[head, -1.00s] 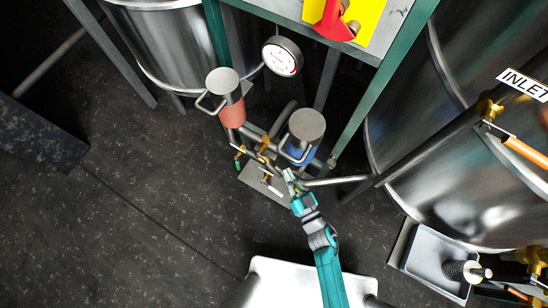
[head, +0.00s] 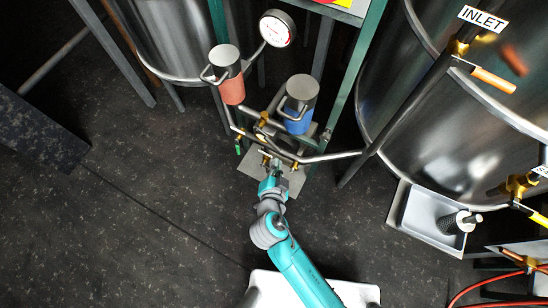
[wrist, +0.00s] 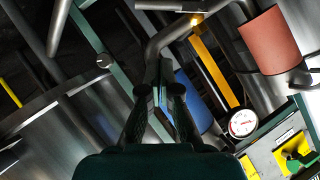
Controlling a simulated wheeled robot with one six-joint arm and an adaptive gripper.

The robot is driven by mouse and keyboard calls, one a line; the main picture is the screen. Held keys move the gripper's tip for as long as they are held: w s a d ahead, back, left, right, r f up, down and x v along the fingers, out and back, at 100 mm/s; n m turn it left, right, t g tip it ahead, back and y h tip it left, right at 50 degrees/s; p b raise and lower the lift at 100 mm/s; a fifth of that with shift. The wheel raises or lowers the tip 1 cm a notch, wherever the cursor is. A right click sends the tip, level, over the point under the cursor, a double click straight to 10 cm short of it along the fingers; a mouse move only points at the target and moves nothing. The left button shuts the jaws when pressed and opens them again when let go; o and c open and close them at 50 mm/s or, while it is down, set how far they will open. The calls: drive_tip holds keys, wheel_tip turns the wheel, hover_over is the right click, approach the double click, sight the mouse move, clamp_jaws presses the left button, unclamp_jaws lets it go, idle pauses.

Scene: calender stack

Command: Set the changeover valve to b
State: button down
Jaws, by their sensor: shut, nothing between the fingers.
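A red canister (head: 230,88) and a blue canister (head: 297,120) stand on a pipe assembly, with a brass valve (head: 262,121) between them. I cannot read any a or b mark on it. My gripper (head: 276,166) is shut and empty, low in front of the pipes, over the grey floor plate. In the wrist view, the gripper (wrist: 158,88) points at a bent pipe. There a yellow lever (wrist: 213,65) lies to the right of the fingers, apart from them, below a brass fitting (wrist: 196,19). The blue canister (wrist: 196,100) is partly hidden behind the fingers.
A round gauge (head: 277,28) is above the canisters. Green frame posts (head: 350,85) and steel tanks (head: 455,125) stand close on both sides. Pipes cross right beside my gripper. A grey tray (head: 424,217) is at the right. The dark floor (head: 130,215) at left is open.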

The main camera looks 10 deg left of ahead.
drive_tip(key=s, duration=0.1)
approach(269, 141)
drive_tip(key=w+d, duration=0.4)
drive_tip(key=w, duration=0.1)
drive_tip(key=shift+m+h, duration=0.3)
drive_tip(key=shift+m, duration=0.1)
drive_tip(key=f, duration=0.1)
drive_tip(key=a+f, duration=0.1)
drive_tip(key=f, duration=0.2)
drive_tip(key=shift+w+a, duration=0.4)
